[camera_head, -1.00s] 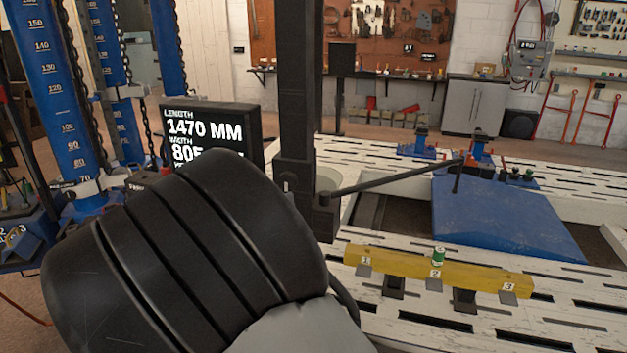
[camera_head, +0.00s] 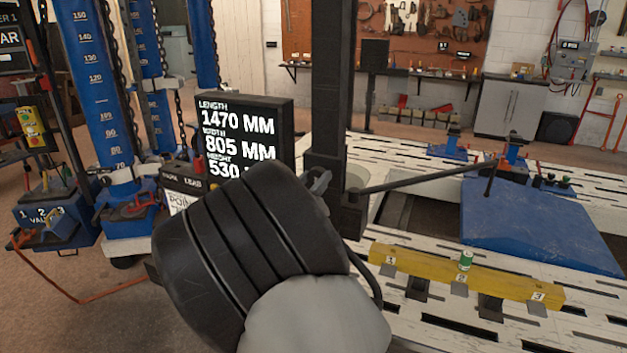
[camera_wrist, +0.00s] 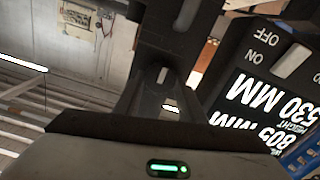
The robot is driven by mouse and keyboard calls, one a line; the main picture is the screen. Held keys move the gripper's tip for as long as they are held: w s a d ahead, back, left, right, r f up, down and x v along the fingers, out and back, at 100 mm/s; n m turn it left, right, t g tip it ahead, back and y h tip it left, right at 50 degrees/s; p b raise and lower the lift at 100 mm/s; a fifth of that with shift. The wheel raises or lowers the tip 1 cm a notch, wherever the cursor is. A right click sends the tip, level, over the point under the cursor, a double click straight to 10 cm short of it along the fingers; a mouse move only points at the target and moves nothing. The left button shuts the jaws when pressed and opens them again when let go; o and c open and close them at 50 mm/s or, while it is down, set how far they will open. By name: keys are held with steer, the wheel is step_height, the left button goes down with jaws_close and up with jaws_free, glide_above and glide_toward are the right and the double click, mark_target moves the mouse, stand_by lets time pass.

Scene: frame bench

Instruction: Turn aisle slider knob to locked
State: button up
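In the head view a black upright post (camera_head: 332,90) ends in a black slider block (camera_head: 336,200) above the white bench. A small grey knob (camera_head: 320,181) shows on the block's left side, partly behind my arm; its setting is not readable. In the wrist view my gripper (camera_wrist: 160,105) faces a dark block with a small light-grey lever-like piece (camera_wrist: 163,74), which may be the same knob. My gripper's fingers are dark against dark parts, so their opening and any contact are unclear. In the head view my arm hides the gripper.
A black display (camera_head: 240,140) reading length, width and height stands just left of the post. A thin black rod (camera_head: 420,180) reaches right from the block. Blue towers (camera_head: 92,85) stand left.

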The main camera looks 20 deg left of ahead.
steer(key=c, duration=0.4)
steer(key=shift+f+m, duration=0.1)
steer(key=shift+m, duration=0.2)
steer(key=m+b, duration=0.3)
steer(key=b, duration=0.1)
steer(key=shift+d+f, duration=0.1)
steer(key=shift+f, duration=0.05)
steer(key=m+b, duration=0.4)
steer(key=m, duration=0.1)
steer(key=shift+d, duration=0.1)
steer(key=m+b, duration=0.5)
steer(key=b, duration=0.1)
steer(key=shift+f, duration=0.1)
steer(key=shift+m+b, duration=1.8)
steer(key=shift+m, duration=0.4)
